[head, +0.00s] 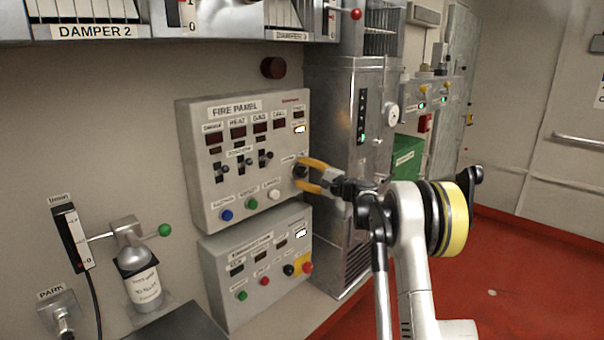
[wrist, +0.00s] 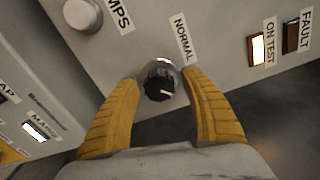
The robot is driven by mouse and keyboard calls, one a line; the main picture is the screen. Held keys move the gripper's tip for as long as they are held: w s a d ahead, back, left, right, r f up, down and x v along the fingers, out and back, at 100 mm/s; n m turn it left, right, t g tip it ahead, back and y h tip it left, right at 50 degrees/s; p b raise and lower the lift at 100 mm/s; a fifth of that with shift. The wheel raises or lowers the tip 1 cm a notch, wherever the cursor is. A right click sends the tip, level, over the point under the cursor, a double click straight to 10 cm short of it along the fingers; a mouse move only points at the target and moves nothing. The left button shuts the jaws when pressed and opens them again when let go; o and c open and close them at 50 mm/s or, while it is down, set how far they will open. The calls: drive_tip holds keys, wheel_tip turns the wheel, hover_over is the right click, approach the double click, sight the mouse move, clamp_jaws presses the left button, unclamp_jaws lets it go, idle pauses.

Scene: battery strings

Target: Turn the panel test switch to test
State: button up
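The fire panel (head: 245,165) is a grey box on the wall in the head view. Its test switch, a black round knob (wrist: 159,82) with a white mark, sits near the panel's lower right edge. A NORMAL label (wrist: 182,38) is beside the knob. The white mark points to the right in the wrist view. My gripper (wrist: 157,78) has its two yellow fingers on either side of the knob, with gaps visible on both sides. In the head view my gripper (head: 300,172) reaches the panel's right edge and partly hides the knob.
The ON TEST lamp (wrist: 258,50) glows and the FAULT lamp (wrist: 291,37) is dark. A white button (wrist: 82,14) is near the knob. A second grey panel (head: 252,285) hangs below. A metal cabinet (head: 335,100) stands close on the right. Red floor (head: 520,270) is open at right.

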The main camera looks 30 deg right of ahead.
drive_tip(key=v, duration=1.2)
drive_tip(key=s+a+f+n+g+b, duration=0.15)
drive_tip(key=s+a, duration=0.25)
drive_tip(key=a, duration=0.4)
drive_tip(key=s+a+n+g+b, duration=0.1)
drive_tip(key=s+a+n+g, duration=0.2)
drive_tip(key=s+a, duration=0.35)
drive_tip(key=s+a+n+g+b, duration=0.1)
drive_tip(key=s+a+n+g, duration=0.15)
drive_tip(key=a, duration=0.65)
drive_tip(key=s+a+f+n+g+h+b, duration=0.1)
drive_tip(key=s+a+f+n+h, duration=0.1)
drive_tip(key=s, duration=0.7)
drive_tip(key=s+a+f+n+g+h+b, duration=0.1)
drive_tip(key=s+f+n+h, duration=0.1)
drive_tip(key=s+f+n, duration=0.2)
drive_tip(key=s+a+f+n+h+b, duration=0.1)
drive_tip(key=s+f, duration=0.6)
drive_tip(key=s, duration=0.7)
drive_tip(key=shift+a+f+n+g+h, duration=0.15)
drive_tip(key=shift+a+n+g+h, duration=0.25)
drive_tip(key=shift+a+n+h, duration=0.55)
